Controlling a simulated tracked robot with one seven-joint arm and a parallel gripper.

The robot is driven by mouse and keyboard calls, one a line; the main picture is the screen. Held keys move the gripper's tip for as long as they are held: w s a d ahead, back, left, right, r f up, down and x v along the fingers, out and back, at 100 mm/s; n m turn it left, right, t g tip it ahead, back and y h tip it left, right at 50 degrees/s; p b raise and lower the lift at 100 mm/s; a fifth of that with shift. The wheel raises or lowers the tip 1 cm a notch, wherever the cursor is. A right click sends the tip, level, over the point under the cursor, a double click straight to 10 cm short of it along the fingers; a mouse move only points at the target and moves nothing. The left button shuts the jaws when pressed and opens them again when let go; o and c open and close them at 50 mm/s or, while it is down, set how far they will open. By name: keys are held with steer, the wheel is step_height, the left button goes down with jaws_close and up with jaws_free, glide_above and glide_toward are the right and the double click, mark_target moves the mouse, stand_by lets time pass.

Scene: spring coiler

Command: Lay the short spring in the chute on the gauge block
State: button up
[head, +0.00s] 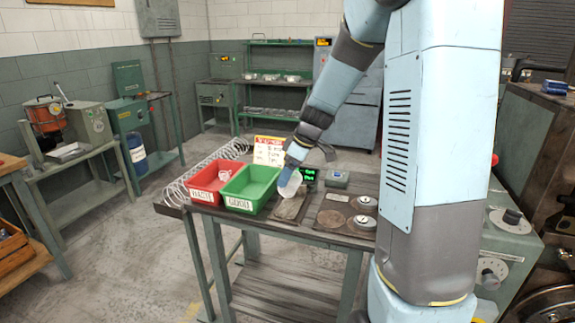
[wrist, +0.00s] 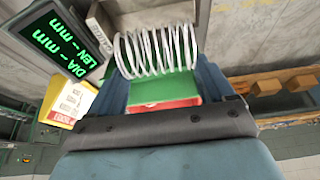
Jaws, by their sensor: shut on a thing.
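My gripper (head: 291,168) points down over the worktable and is shut on a pale wire spring (head: 290,184). The spring also shows in the wrist view (wrist: 155,50), lying crosswise at the fingertips with several open coils. The gauge block (head: 290,208) is a beige-grey block on the table, just below the held spring in the head view. Part of what looks like this block (wrist: 104,22) shows beside the spring in the wrist view. The spring appears above the block; I cannot tell the exact gap. The chute is not clearly visible.
A green GOOD bin (head: 236,204) and a red bin (head: 192,194) with a spring in it stand left of the block. A gauge display (wrist: 62,42) reads DIA and LEN without numbers. Round silver parts (head: 364,203) lie to the right. A long coil (head: 180,192) lies behind the bins.

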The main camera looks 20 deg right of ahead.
steer(key=shift+f, duration=2.3)
steer(key=o, duration=0.9)
steer(key=shift+r, duration=0.1)
steer(key=v, duration=1.3)
steer(key=shift+d+r, duration=0.15)
steer(key=shift+r, duration=0.05)
steer(key=s+a+r+m+t+h, duration=0.1)
steer(key=s+m, duration=0.4)
steer(key=s, duration=0.8)
steer(key=s+a+r+m+t+h, duration=0.2)
steer(key=s+r+m, duration=0.3)
steer(key=s, duration=0.7)
steer(key=shift+s+a+m+h, duration=0.3)
steer(key=shift+s+a+m, duration=0.1)
steer(key=shift+a, duration=0.1)
